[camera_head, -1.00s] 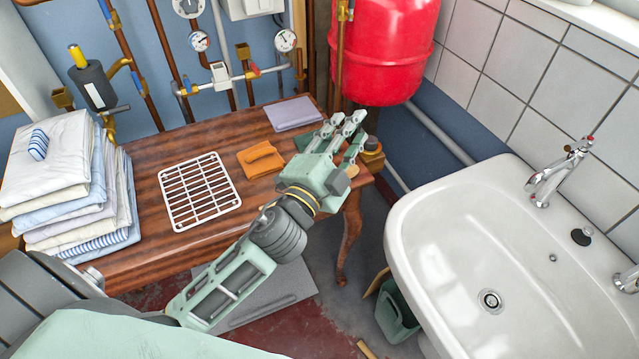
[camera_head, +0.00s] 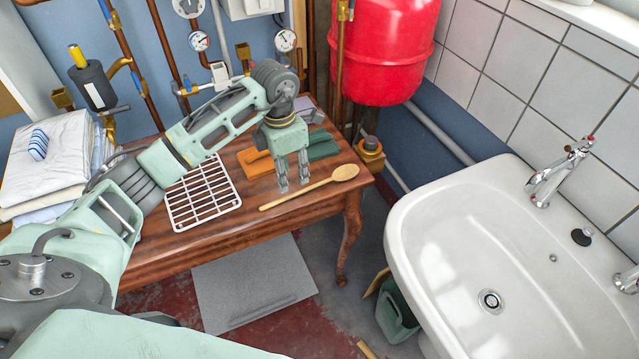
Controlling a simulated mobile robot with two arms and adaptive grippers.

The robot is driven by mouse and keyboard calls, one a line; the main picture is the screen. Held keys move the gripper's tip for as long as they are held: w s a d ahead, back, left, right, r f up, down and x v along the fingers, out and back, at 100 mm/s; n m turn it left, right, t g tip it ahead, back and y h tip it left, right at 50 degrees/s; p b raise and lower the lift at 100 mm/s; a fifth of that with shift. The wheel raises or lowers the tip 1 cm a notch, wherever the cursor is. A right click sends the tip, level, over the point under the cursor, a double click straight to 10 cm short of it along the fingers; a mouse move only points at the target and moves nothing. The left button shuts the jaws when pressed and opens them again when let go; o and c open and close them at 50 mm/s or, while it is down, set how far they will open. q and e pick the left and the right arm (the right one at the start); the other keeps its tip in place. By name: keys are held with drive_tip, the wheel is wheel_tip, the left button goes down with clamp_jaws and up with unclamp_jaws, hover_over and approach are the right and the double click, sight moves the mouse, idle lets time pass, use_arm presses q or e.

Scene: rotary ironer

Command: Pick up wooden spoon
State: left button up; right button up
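The wooden spoon (camera_head: 318,185) lies near the front right edge of the wooden table. Its bowl points right and its handle points left. My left gripper (camera_head: 294,183) points down just behind the middle of the handle, with its fingers apart and nothing seen between them. I cannot tell whether the fingertips touch the table or the spoon. My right gripper is not in view.
The table (camera_head: 230,240) also holds a white rack (camera_head: 203,192), an orange cloth (camera_head: 256,163), a green cloth (camera_head: 323,147) and folded linen (camera_head: 50,165). A sink (camera_head: 440,270) stands right. A red tank (camera_head: 384,50) and pipes are behind.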

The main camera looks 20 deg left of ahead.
sight(290, 195)
use_arm(q)
drive_tip(key=shift+s+a+f, duration=0.15)
drive_tip(key=shift+a+f, duration=0.05)
drive_tip(key=shift+a, duration=0.2)
drive_tip(key=f, duration=0.2)
drive_tip(key=f+p, duration=0.1)
drive_tip(key=f, duration=0.4)
drive_tip(key=shift+w+d+f+p, duration=0.1)
drive_tip(key=shift+w+d+p, duration=0.15)
drive_tip(key=shift+w+p, duration=0.1)
drive_tip(key=shift+s, duration=0.1)
drive_tip(key=c, duration=0.8)
clamp_jaws()
